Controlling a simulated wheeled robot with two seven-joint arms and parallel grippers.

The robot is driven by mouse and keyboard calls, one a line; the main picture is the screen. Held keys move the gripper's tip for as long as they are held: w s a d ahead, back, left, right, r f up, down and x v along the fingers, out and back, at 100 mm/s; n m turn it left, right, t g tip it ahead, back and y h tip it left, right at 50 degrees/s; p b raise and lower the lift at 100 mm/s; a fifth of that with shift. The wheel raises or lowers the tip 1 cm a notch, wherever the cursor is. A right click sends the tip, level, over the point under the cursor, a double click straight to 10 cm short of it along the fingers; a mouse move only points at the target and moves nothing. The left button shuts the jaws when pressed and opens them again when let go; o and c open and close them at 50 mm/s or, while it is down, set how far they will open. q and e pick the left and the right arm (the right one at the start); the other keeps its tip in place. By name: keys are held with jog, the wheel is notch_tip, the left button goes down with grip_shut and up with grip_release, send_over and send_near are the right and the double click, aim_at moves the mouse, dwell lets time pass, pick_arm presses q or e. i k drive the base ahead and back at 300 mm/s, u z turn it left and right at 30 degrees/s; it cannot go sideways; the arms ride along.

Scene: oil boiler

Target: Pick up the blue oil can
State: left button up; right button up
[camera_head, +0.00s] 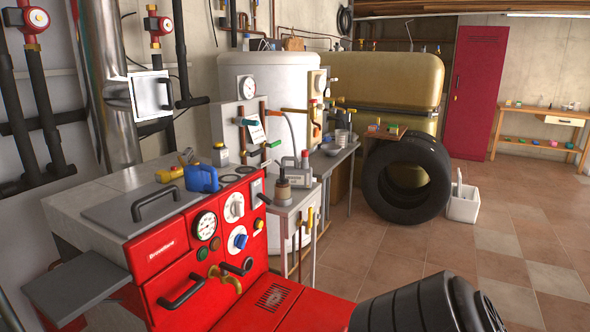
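Neither of my grippers shows in the head view.
Small yellow items (168,174) stand left of the can, and a yellow-capped container (220,155) stands behind it. A grey canister (287,174) is to its right. Tiled floor (480,245) lies open at right.

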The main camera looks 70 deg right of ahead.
aim_at(197, 175)
jog(key=z, duration=1.1)
jog(key=i, duration=0.45)
